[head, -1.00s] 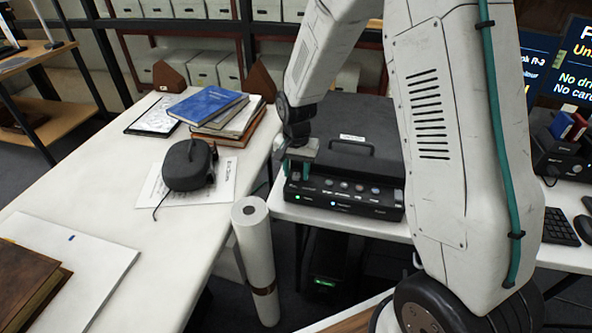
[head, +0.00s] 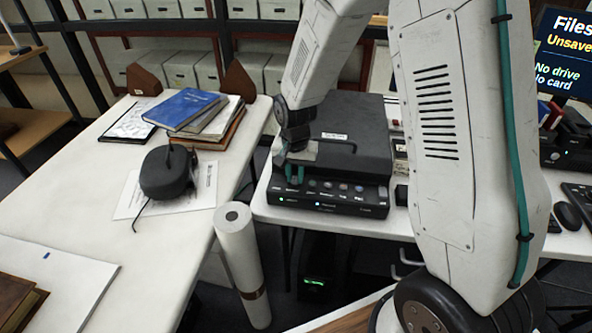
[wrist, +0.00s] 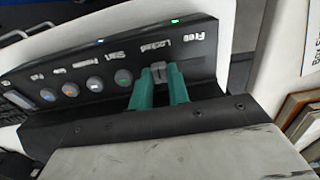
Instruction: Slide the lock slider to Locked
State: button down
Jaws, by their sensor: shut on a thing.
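The lock slider (wrist: 158,72) is a small grey tab on the black device's sloped front panel. In the wrist view it stands below the word Locked (wrist: 155,47), apart from the word Free (wrist: 191,32). My gripper (wrist: 160,77) has two green fingers, one on each side of the slider, and is shut on it. In the head view my gripper (head: 295,174) is at the left part of the panel of the black device (head: 335,195). The slider itself is hidden there by the fingers.
Round buttons (wrist: 95,84) line the panel beside the slider. A white paper roll (head: 240,260) stands upright in front of the device, left of it. The left table (head: 90,215) carries books (head: 200,112) and a dark rounded object (head: 165,172).

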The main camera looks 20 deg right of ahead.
aim_at(296, 178)
jog(key=c, duration=1.3)
grip_release()
jog(key=shift+d, duration=0.2)
jog(key=shift+a+r, duration=0.1)
jog(key=shift+r, duration=0.15)
notch_tip(296, 178, up, 7)
jog(key=shift+r, duration=0.2)
